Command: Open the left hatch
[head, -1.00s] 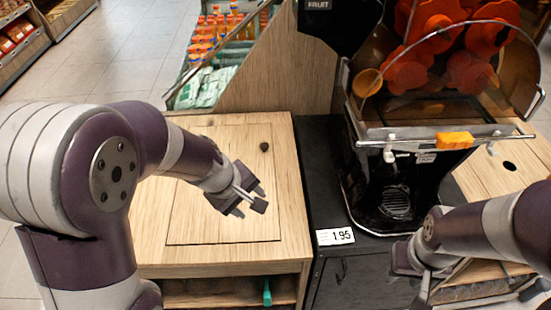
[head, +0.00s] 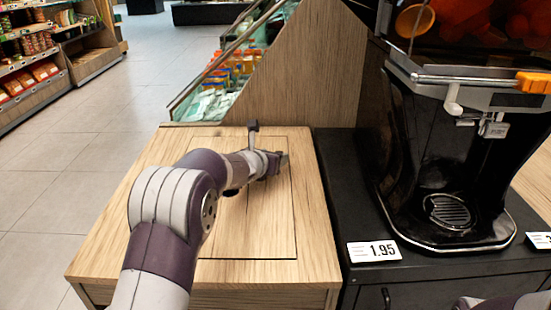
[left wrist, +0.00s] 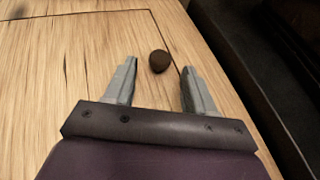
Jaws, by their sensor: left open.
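The left hatch (head: 245,225) is a rectangular wooden panel, outlined by a thin dark seam and flush with the left counter top. It looks closed. My left gripper (head: 281,160) is over its far right part, with fingers apart and empty. In the left wrist view, a dark round spot (left wrist: 159,61) on the hatch (left wrist: 60,75) shows between the two open fingers of my gripper (left wrist: 158,68), near the hatch's corner. I cannot tell whether it is a hole or a knob. In the head view the gripper hides it. My right gripper is out of view.
A black juicer (head: 440,150) stands on the dark counter right of the hatch, with a price card (head: 374,251) in front. A wooden side panel (head: 300,75) rises behind the hatch counter. Tiled floor (head: 90,140) is clear on the left.

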